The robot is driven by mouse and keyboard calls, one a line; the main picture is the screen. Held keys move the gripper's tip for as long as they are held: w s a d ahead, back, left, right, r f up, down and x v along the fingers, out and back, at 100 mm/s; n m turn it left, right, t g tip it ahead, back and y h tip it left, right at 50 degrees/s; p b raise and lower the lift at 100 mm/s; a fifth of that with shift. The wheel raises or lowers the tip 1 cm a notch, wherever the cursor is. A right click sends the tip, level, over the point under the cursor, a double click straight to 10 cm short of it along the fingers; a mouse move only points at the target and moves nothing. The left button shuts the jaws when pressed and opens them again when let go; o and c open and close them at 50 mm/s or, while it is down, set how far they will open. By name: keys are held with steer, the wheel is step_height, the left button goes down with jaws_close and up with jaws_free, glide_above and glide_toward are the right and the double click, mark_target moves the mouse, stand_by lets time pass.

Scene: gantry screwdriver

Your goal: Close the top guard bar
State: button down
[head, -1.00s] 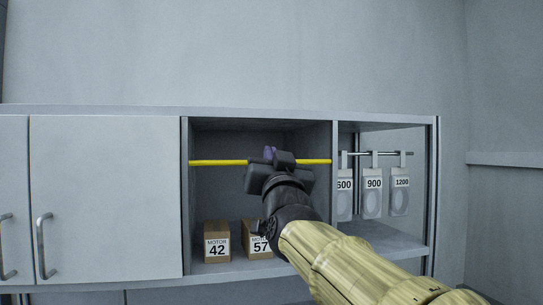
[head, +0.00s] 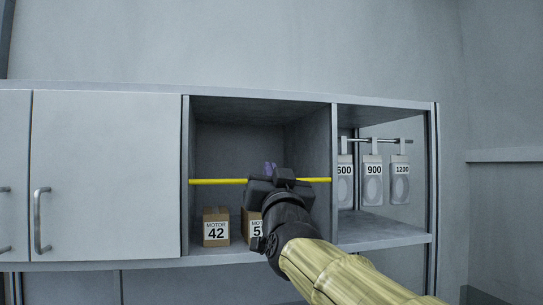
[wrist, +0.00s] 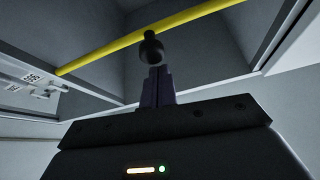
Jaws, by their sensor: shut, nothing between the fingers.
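The yellow guard bar (head: 216,181) runs level across the front of the open compartment, at about mid-height and above the motor boxes. It also crosses the wrist view (wrist: 100,54) at a slant. A black round knob (wrist: 151,48) shows at the bar in the wrist view. My gripper (head: 270,168) is at the middle of the bar, its wrist hiding part of the bar in the head view. Its purple fingers (wrist: 157,88) are shut with nothing between them, and their tips overlap the knob in the wrist view. Whether they touch it I cannot tell.
Boxes labelled MOTOR 42 (head: 216,226) and a second motor box (head: 251,224), partly hidden by my arm, stand on the compartment floor. Closed cabinet doors (head: 107,175) are on the left.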

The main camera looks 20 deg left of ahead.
step_height(320, 180, down, 12)
steer(key=b, duration=1)
step_height(320, 180, up, 4)
steer(key=d+p, duration=0.1)
steer(key=p, duration=0.2)
steer(key=b+v, duration=0.4)
steer(key=v, duration=0.6)
steer(key=shift+s, duration=0.15)
